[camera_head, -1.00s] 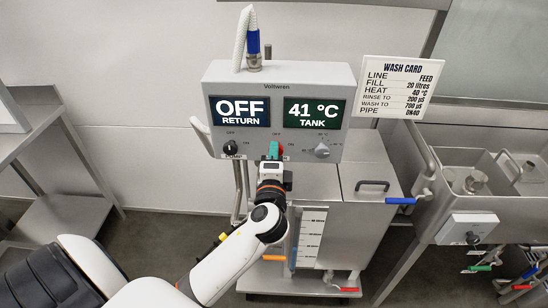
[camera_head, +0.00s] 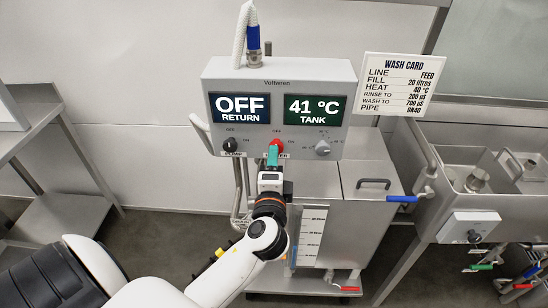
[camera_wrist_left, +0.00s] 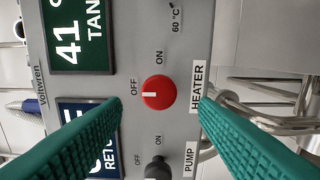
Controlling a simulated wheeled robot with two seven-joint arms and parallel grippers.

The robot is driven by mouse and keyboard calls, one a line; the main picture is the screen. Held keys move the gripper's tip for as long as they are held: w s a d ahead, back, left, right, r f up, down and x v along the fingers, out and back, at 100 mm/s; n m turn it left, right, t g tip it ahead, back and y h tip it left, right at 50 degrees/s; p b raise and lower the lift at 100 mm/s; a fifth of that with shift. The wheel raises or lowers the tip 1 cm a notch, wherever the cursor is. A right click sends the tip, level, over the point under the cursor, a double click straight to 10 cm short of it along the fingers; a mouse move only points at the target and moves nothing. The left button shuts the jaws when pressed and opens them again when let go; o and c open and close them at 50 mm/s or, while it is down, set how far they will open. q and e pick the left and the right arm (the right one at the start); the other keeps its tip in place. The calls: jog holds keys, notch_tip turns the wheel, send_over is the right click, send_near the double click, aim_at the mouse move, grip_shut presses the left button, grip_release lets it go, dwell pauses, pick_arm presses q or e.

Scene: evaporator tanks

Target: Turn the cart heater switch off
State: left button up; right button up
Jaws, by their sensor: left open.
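The red heater switch (camera_head: 276,145) is a round knob on the front of the grey control box (camera_head: 240,78). In the left wrist view the red knob (camera_wrist_left: 158,93) has a white mark that points towards the OFF label; ON is printed a quarter turn away. My left gripper (camera_head: 272,156) has green fingers and is open just below and in front of the knob. In the wrist view its fingers (camera_wrist_left: 160,125) are spread to either side, with nothing between them and apart from the knob. My right gripper is not in view.
The black pump knob (camera_head: 230,146) is left of the heater switch, and the grey temperature knob (camera_head: 322,149) is right of it. The screens read OFF RETURN (camera_head: 240,108) and 41 °C TANK (camera_head: 314,109). A wash card (camera_head: 402,84) stands at the right. The tank (camera_head: 368,210) is below.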

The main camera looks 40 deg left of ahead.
pick_arm(q)
jog(key=b+v, duration=0.1)
jog(key=v, duration=0.7)
jog(key=shift+s+b, duration=0.15)
jog(key=shift+b, duration=0.2)
jog(key=w+d+f+m+g+h, duration=0.1)
jog(key=d+f+g+h, duration=0.15)
jog(key=f, duration=0.85)
jog(key=w+d+f+g+h, duration=0.1)
jog(key=w+d+f+h, duration=0.15)
jog(key=f, duration=0.95)
jog(key=s+f+n+g+h, duration=0.15)
jog(key=s+f, duration=0.25)
jog(key=f, duration=0.5)
jog(key=s+f+g+h, duration=0.1)
jog(key=s+f+g, duration=0.15)
jog(key=f, duration=0.65)
jog(key=s+a+f+n+g, duration=0.1)
jog(key=s+f+n+g, duration=0.1)
jog(key=s+f, duration=0.4)
jog(key=s+f+n+g+h, duration=0.1)
jog(key=s+f, duration=0.6)
jog(key=s, duration=0.7)
jog(key=s+a+f+n+g+h, duration=0.1)
jog(key=s+f+n+g, duration=0.2)
jog(key=s, duration=0.7)
notch_tip(320, 180, down, 4)
jog(key=n, duration=0.2)
jog(key=shift+a+f+n+g, duration=0.15)
jog(key=shift+a+n+g, duration=0.2)
